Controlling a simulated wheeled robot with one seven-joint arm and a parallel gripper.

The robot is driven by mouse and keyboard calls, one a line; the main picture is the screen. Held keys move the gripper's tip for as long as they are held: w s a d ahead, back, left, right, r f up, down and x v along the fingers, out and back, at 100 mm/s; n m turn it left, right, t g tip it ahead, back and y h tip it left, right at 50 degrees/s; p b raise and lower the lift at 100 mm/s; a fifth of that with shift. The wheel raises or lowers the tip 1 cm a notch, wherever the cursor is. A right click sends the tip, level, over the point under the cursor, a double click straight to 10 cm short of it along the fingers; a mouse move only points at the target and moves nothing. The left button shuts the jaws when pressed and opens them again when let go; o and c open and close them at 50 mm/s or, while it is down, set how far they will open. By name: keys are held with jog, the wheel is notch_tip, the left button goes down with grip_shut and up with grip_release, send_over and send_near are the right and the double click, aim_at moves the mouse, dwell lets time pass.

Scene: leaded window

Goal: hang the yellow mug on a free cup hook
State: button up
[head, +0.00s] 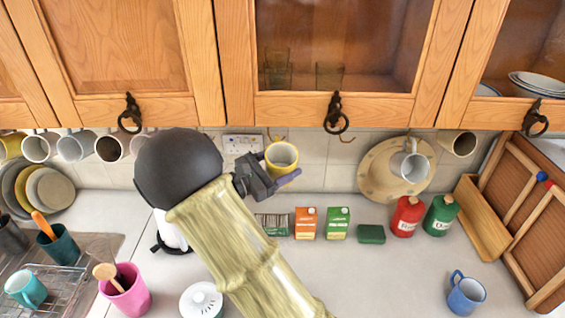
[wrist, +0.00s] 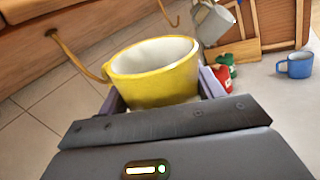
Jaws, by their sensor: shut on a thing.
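The yellow mug (head: 281,157) is held just under the cabinet's lower edge, its pale inside showing. My gripper (head: 277,176) is shut on it; in the wrist view the purple fingers (wrist: 163,97) lie on either side of the mug (wrist: 152,78). A brass cup hook (head: 276,134) is right above and behind the mug. In the wrist view this hook (wrist: 76,57) reaches down to the mug's left side.
Several mugs (head: 75,147) hang at left. A grey mug (head: 409,161) hangs before a round board (head: 375,178), with a beige mug (head: 458,142) farther right. Boxes (head: 306,223), red and green canisters (head: 407,216) and a blue mug (head: 466,293) stand on the counter.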

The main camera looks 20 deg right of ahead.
jog(key=o, duration=1)
jog(key=shift+c, duration=0.2)
jog(key=o, duration=0.3)
jog(key=shift+s+r, duration=0.1)
jog(key=shift+s, duration=0.05)
jog(key=shift+a, duration=0.15)
